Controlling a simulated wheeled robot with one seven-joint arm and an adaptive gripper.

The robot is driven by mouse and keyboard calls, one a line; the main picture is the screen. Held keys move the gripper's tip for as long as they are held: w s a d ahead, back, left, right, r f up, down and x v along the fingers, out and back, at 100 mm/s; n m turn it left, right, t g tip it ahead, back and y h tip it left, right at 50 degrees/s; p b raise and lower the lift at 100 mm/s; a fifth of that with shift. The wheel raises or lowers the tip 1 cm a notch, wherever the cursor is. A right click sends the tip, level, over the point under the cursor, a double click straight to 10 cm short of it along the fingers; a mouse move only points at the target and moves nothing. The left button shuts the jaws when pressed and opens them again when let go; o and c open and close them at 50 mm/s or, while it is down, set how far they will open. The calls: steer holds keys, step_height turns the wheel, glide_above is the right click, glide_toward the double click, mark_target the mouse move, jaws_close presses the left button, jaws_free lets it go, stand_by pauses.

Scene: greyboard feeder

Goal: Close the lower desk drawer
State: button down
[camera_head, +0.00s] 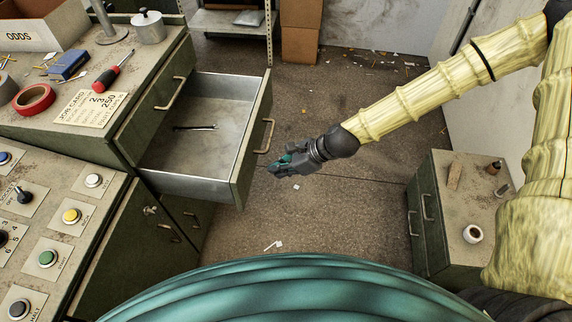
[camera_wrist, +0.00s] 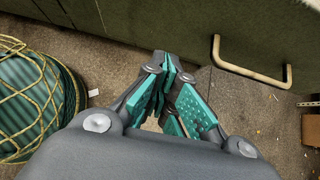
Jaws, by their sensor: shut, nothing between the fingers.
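The lower desk drawer (camera_head: 206,130) is pulled far out of the green desk in the head view, with its grey inside showing. A dark pen-like tool (camera_head: 195,127) lies in it. Its front (camera_head: 252,142) carries a beige bar handle (camera_head: 268,136). The handle also shows in the wrist view (camera_wrist: 250,68), at upper right. My gripper (camera_head: 273,168) is shut and empty, just right of the drawer front and apart from the handle in the head view. In the wrist view my fingers (camera_wrist: 168,62) point at the green front; whether they touch it I cannot tell.
The upper drawer front (camera_head: 155,103) is flush with the desk. A control panel with buttons (camera_head: 60,225) stands at lower left. A small green cabinet (camera_head: 465,210) stands at right. The floor (camera_head: 335,215) between is mostly clear, with small scraps.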

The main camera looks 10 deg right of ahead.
mark_target(250, 175)
steer(key=shift+w+a+f+p, duration=0.1)
steer(key=shift+w+a+f, duration=0.15)
steer(key=shift+a, duration=0.6)
steer(key=shift+w+a+f+p, duration=0.2)
steer(key=shift+w+a, duration=0.1)
steer(key=shift+a, duration=0.55)
steer(key=shift+w+a+f+p, duration=0.1)
steer(key=shift+w+a+f, duration=0.15)
steer(key=shift+a, duration=0.6)
